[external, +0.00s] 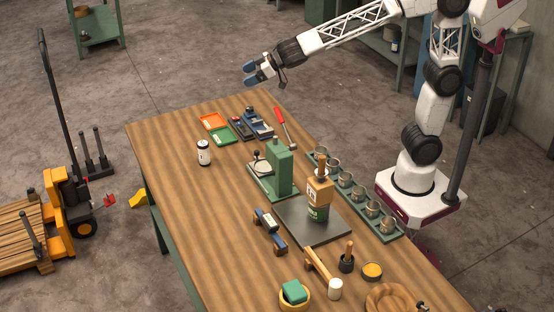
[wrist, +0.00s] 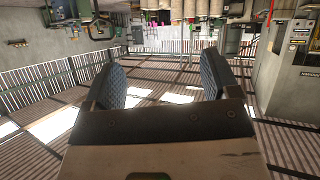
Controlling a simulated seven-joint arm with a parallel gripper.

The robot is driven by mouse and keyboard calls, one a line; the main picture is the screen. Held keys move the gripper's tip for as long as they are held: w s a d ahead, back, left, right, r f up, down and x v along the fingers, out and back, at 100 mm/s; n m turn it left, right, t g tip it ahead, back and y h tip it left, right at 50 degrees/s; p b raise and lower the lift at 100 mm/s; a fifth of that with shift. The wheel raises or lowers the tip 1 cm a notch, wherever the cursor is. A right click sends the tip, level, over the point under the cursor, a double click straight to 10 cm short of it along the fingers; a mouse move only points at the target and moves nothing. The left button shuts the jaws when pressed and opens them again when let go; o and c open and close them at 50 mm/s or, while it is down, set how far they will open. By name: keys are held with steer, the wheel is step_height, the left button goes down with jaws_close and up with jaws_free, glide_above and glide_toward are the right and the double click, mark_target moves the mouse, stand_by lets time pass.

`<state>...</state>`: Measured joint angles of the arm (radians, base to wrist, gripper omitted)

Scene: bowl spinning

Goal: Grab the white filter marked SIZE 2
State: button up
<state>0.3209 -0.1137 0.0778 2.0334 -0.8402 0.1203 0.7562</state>
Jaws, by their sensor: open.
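A white cylinder with a dark top and dark marks (external: 204,152) stands upright on the left part of the wooden table; it may be the white filter, but its marking is too small to read. My gripper (external: 249,74) is above and beyond the far end of the table, pointing left, well apart from both cylinders. In the wrist view, my gripper (wrist: 162,82) is open, with nothing between its two dark ribbed fingers. Neither cylinder can be made out in the wrist view.
Orange (external: 213,121) and green (external: 220,136) trays lie at the table's far end, beside a red-handled tool (external: 281,117). A green press (external: 279,170), a brown-topped bottle (external: 319,200) and a row of metal cups (external: 346,180) fill the middle and right. The table's left side is mostly clear.

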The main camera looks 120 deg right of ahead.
steer(key=shift+w+d+f+n+t+y, duration=0.95)
steer(key=shift+w+d+f, duration=1.6)
steer(key=shift+w+d, duration=2.2)
glide_toward(204, 143)
steer(key=w+d+f, duration=0.1)
steer(key=w, duration=0.1)
steer(key=shift+w+d+f+m+y, duration=0.1)
steer(key=shift+w+d+m+y, duration=0.05)
steer(key=shift+d+m+y, duration=0.15)
steer(key=shift+w+a, duration=0.1)
steer(key=shift+w, duration=0.05)
steer(key=shift+x, duration=1.15)
steer(key=shift+w, duration=0.15)
steer(key=shift+x, duration=2.45)
steer(key=shift+a, duration=0.1)
